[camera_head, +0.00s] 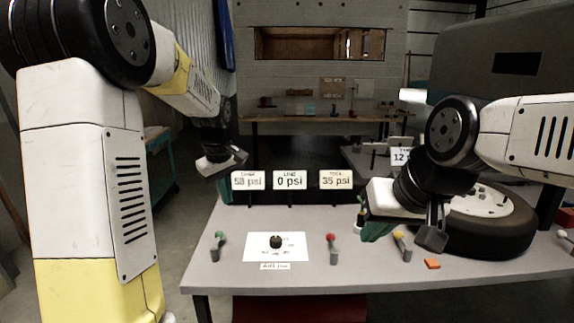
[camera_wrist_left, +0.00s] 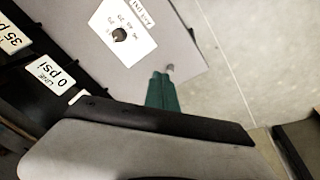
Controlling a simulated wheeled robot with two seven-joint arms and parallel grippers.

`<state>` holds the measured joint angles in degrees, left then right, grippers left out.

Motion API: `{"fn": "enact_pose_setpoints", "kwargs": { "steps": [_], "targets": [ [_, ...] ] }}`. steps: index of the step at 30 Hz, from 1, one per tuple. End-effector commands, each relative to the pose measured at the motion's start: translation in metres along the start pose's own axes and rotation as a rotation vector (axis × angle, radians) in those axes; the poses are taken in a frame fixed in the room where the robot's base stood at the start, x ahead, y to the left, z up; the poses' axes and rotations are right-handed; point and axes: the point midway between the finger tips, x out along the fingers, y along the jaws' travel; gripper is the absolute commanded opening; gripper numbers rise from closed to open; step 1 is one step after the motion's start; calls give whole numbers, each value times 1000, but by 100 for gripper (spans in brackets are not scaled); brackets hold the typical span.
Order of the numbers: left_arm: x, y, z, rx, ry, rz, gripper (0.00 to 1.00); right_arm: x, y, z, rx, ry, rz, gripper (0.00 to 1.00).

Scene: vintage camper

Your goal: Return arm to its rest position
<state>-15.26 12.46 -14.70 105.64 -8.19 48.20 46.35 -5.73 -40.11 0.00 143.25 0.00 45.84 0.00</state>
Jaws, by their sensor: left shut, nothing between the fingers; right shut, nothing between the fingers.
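My left arm comes in from the left, and its gripper (camera_head: 222,188) hangs at the left back edge of the grey table, left of the gauge signs. In the left wrist view its green fingers (camera_wrist_left: 160,90) are together with nothing between them, above the table edge. My right arm comes in from the right. Its gripper (camera_head: 372,232) has green fingers, shut and empty, over the table in front of the wheel (camera_head: 505,232). The wrist partly covers the wheel.
Signs read 58, 0 (camera_head: 289,180) and 35 psi.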

Motion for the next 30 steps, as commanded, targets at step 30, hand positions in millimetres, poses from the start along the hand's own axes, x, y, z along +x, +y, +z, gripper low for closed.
{"fn": "enact_pose_setpoints", "kwargs": {
  "steps": [30],
  "targets": [
    [-128, -131, 196, 746, 215, 287, 0, 0, 0, 0, 0, 0, 0, 0]
  ]
}}
